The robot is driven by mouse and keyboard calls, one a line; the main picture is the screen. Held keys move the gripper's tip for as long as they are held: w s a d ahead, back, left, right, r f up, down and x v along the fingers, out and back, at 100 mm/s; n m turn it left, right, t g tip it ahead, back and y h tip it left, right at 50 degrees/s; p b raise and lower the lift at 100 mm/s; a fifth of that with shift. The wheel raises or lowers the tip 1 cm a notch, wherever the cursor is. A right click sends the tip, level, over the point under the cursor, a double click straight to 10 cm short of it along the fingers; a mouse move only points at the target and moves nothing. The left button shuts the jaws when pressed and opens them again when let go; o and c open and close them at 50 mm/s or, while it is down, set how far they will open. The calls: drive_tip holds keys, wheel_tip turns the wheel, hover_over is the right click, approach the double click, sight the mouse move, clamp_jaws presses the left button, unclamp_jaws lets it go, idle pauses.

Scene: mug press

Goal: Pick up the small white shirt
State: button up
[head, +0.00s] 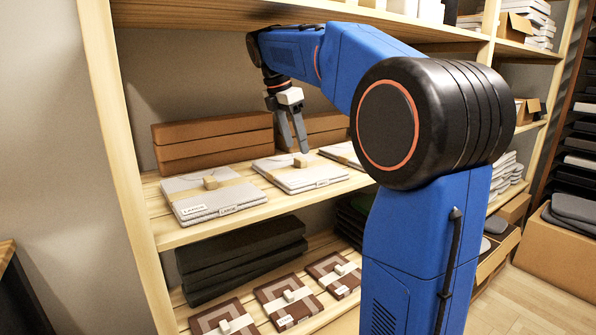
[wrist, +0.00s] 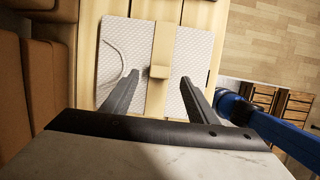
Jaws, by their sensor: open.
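Folded white shirts with tan bands and small blocks on top lie on the upper shelf (head: 240,158) in the head view. The left shirt (head: 195,198) has a label that seems to read LARGE. The middle shirt (head: 285,181) has a label too small to read. The right shirt (head: 341,152) is partly hidden by my arm, so I cannot tell by label which is small. My gripper (head: 297,148) is open and empty, pointing down over the middle shirt. In the wrist view, my open gripper (wrist: 158,79) has its fingers either side of the block (wrist: 160,71) on a white shirt (wrist: 116,45), apparently the middle one.
Brown folded stacks (head: 212,145) stand behind the white shirts. The lower shelf holds dark green stacks (head: 240,258) and brown patterned shirts (head: 288,298). A wooden upright (head: 118,130) bounds the left side, and another board is overhead.

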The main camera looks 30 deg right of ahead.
sight(300, 158)
drive_tip(key=shift+x, duration=2.25)
clamp_jaws()
drive_tip(key=shift+r, duration=0.1)
